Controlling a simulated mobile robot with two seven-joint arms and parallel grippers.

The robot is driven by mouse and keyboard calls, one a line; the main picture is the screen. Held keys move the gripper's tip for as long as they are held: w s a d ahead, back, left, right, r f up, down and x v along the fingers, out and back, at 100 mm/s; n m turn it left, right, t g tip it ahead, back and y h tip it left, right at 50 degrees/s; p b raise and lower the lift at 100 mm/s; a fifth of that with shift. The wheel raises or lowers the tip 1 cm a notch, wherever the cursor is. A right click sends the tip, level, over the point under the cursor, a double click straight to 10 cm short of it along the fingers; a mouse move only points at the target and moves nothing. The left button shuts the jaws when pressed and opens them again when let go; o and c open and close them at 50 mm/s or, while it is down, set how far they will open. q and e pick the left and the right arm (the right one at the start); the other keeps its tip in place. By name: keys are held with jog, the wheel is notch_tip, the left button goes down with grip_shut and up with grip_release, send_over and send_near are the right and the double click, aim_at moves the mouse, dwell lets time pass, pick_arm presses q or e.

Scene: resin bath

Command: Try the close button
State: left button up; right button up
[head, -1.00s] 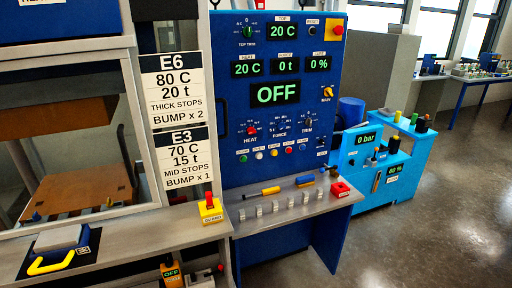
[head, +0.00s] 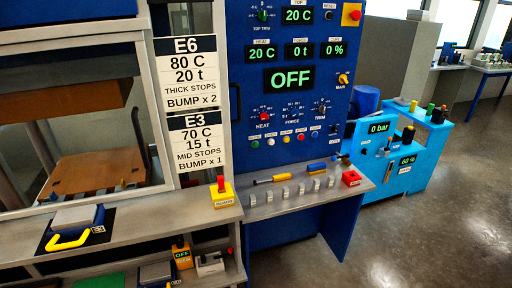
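A row of small round buttons, green, white, blue, red and others, sits low on the blue control panel (head: 245,100). The labels above them are too small to read surely, so I cannot tell which is the close button; the white button (head: 271,142) is second from the left. The large display (head: 289,79) reads OFF. The yellow main switch (head: 343,79) is at the panel's right. The press opening (head: 85,140) at left shows a brown plate below and a brown block above, with a gap between. Neither of my grippers is in view.
A grey ledge below the panel holds a red box (head: 351,178), a yellow-handled tool (head: 277,178) and several small pale blocks. A yellow box with a red lever (head: 222,192) stands left of them. A blue unit (head: 395,150) stands right. The floor at right is clear.

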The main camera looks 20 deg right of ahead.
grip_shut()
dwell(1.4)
